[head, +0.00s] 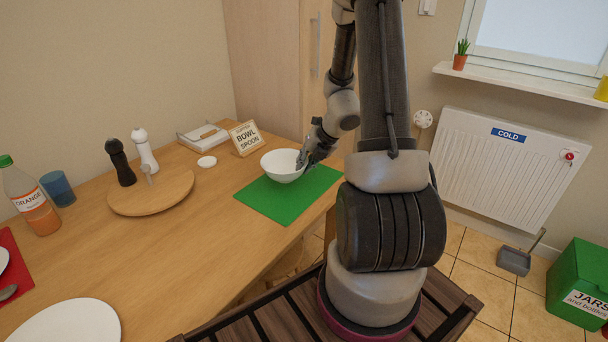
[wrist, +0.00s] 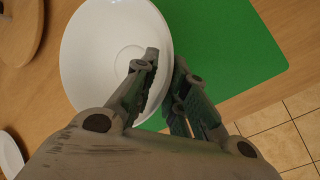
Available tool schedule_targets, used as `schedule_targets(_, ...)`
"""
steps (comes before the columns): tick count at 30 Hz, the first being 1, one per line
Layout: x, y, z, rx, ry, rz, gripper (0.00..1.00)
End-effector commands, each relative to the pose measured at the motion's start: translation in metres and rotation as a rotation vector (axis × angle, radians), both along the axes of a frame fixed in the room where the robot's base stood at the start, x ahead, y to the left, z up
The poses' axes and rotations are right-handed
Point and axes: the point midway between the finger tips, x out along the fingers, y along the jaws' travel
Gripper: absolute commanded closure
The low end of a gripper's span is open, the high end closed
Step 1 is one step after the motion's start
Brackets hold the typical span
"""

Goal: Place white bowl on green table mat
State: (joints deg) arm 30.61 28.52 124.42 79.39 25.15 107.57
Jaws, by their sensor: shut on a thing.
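The white bowl (head: 282,166) is upright over the back part of the green table mat (head: 272,205) in the head view. I cannot tell whether its base touches the mat. My gripper (head: 304,158) is shut on the bowl's right rim. In the wrist view the bowl (wrist: 105,45) fills the upper left, and the gripper fingers (wrist: 165,75) straddle its rim. The green mat (wrist: 235,45) shows to the right of the bowl there, and the bowl hides part of it.
A sign reading "BOWL SPOON" (head: 246,138) stands just behind the bowl. The mat's front part is clear.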

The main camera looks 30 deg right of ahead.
Motion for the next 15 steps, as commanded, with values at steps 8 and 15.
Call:
schedule_targets(8,-0.001,0.0,-0.039,0.002,0.002,-0.002,1.0)
schedule_targets(15,0.0,0.0,-0.041,-0.001,-0.001,0.0,1.0)
